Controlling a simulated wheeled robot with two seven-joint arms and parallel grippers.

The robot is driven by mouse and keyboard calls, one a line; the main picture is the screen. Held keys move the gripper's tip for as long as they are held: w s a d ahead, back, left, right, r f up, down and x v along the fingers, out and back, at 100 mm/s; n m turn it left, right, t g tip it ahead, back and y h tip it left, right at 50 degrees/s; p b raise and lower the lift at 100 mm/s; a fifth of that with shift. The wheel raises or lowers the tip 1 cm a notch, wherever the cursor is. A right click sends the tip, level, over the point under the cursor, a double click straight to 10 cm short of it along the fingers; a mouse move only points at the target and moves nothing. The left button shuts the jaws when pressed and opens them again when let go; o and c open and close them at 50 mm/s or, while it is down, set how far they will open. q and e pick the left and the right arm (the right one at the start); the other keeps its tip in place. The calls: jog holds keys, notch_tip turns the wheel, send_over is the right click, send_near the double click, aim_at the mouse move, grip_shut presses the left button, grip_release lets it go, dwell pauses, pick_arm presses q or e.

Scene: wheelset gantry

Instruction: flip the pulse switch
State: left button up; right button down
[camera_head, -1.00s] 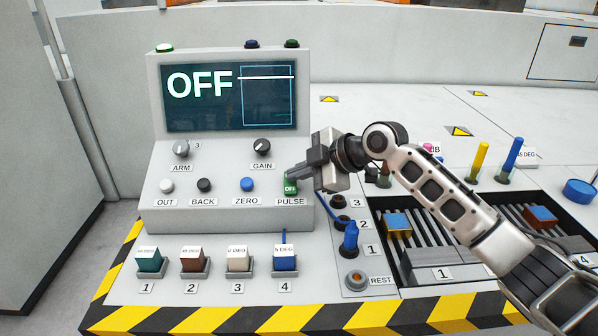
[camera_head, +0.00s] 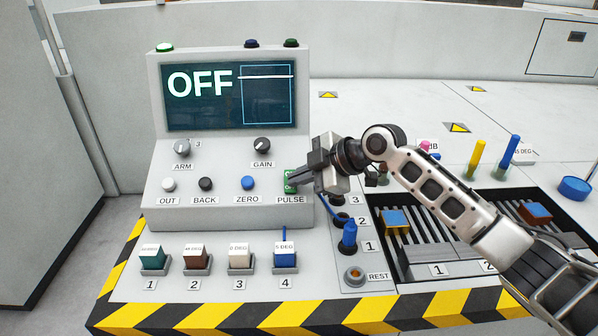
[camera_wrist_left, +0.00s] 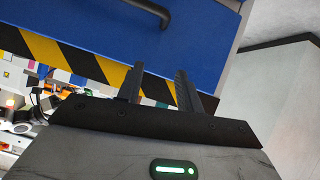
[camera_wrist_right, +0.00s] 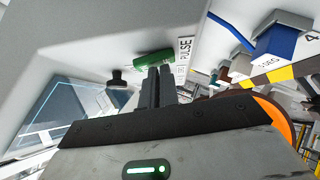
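The green pulse switch (camera_head: 289,182) is on the front of the grey console, above the PULSE label (camera_head: 290,200). My right gripper (camera_head: 296,179) is at the switch and partly covers it. In the right wrist view the green switch (camera_wrist_right: 154,60) lies just beyond the fingertips (camera_wrist_right: 157,70), which are together with nothing visible between them; whether they touch it I cannot tell. The console screen (camera_head: 230,97) reads OFF. My left gripper (camera_wrist_left: 155,82) is not in the head view; in its wrist view its fingers are apart and empty, near a blue panel (camera_wrist_left: 195,45).
The ARM knob (camera_head: 182,147), GAIN knob (camera_head: 262,145) and ZERO button (camera_head: 248,183) are close by on the console. Labelled blocks such as the blue one (camera_head: 285,259) stand in front. A blue plug (camera_head: 348,237) and slotted trays (camera_head: 440,250) are to the right.

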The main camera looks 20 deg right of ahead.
jog(key=shift+s+f, duration=0.1)
jog(key=shift+f, duration=0.25)
